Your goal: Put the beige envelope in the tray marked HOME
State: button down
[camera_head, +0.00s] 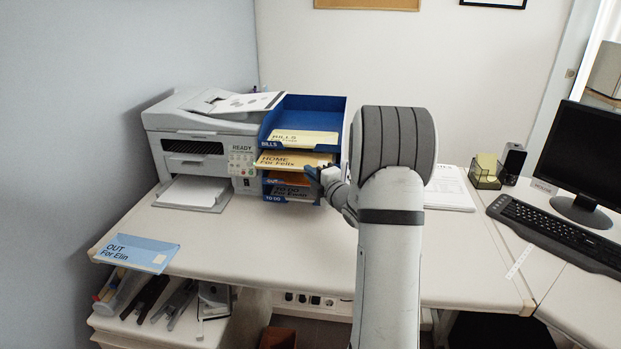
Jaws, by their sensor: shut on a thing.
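The beige envelope (285,160), printed "HOME For Felix", lies in the opening of the blue tray stack (322,104), at the level between the BILLS tray (268,145) and the OUT tray (270,181). Its front end sticks out and hides that level's label, so I cannot read HOME on the tray itself. My gripper (322,174) is at the stack's front right, at the envelope's right end, shut on it. The fingertips are small and partly hidden, and my arm covers the area right of the stack.
A pale envelope marked BILLS (303,138) lies in the top tray, and a grey one (292,192) in the TO DO tray. The printer (200,140) stands close left. A blue envelope (137,253) lies at the desk's left front. The desk's front middle (265,245) is clear.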

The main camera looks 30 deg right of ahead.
aim_at(316, 158)
jog(key=shift+w+d+p, duration=0.4)
jog(key=shift+w+d, duration=0.4)
jog(key=shift+w, duration=0.4)
jog(key=shift+w+d+p, duration=0.35)
jog(key=shift+w+d, duration=0.45)
jog(key=shift+w, duration=0.35)
jog(key=shift+w+d+p, duration=0.4)
jog(key=shift+w+d, duration=0.4)
jog(key=shift+w, duration=0.4)
jog(key=c, duration=1.5)
grip_release()
jog(key=shift+o, duration=0.2)
jog(key=shift+f, duration=0.1)
